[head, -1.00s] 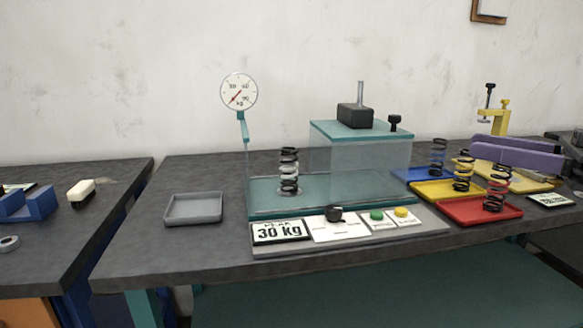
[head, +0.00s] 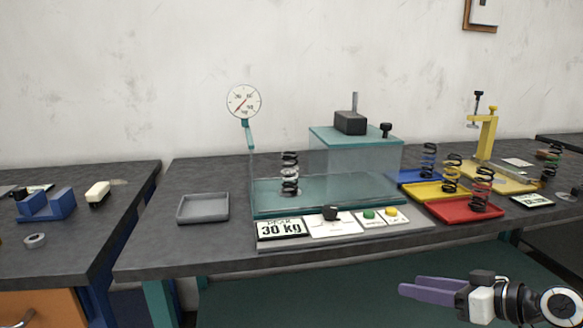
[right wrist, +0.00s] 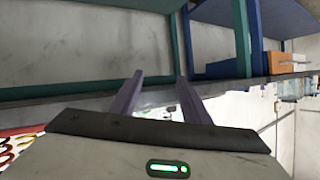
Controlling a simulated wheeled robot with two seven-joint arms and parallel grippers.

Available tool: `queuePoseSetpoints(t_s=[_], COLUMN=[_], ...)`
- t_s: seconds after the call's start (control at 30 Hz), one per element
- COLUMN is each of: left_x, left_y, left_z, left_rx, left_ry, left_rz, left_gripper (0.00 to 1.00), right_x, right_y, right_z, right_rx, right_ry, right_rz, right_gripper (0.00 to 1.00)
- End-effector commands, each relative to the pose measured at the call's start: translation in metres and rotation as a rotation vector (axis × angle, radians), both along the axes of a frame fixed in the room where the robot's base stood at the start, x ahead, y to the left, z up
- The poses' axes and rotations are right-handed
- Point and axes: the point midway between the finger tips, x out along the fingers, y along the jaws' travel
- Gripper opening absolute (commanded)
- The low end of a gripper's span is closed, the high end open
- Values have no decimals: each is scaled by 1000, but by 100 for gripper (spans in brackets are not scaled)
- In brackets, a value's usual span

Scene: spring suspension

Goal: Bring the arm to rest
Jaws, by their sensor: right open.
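My right gripper (head: 430,291) is low at the bottom right of the head view, in front of and below the table's front edge. Its purple fingers point left and hold nothing. In the right wrist view the two fingers (right wrist: 155,95) stand apart, with nothing between them but the space below the tables. My left gripper is not in view.
A spring tester with a dial (head: 243,101) stands on the grey table (head: 150,258), a black spring (head: 290,173) on its plate. An empty grey tray (head: 203,208) is left of it. Springs stand on blue, yellow and red trays (head: 466,209) at right. A yellow clamp stand (head: 487,135) is behind.

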Motion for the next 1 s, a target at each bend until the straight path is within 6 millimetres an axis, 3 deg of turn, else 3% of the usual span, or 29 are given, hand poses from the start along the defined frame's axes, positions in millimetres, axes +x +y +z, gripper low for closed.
queuePoseSetpoints(t_s=[0.03,0.17,0.2,0.3,0.37,0.5,0.63,0.77,1.0], left_x=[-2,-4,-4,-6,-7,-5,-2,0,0], left_y=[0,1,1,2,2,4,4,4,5], left_z=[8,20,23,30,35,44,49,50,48], left_rx=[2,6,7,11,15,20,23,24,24], left_ry=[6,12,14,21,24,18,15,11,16], left_rz=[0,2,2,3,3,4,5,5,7], left_gripper=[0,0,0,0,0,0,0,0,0], right_x=[-16,-66,-86,-141,-175,-243,-282,-298,-299], right_y=[12,33,41,59,71,93,105,111,111], right_z=[-37,-120,-142,-183,-199,-212,-211,-209,-210], right_rx=[-22,-96,-119,-171,-198,-242,-265,-275,-281], right_ry=[61,167,192,239,255,270,267,261,259], right_rz=[-32,-126,-152,-212,-240,-289,-312,-320,-320], right_gripper=[43,43,43,43,43,43,43,43,43])
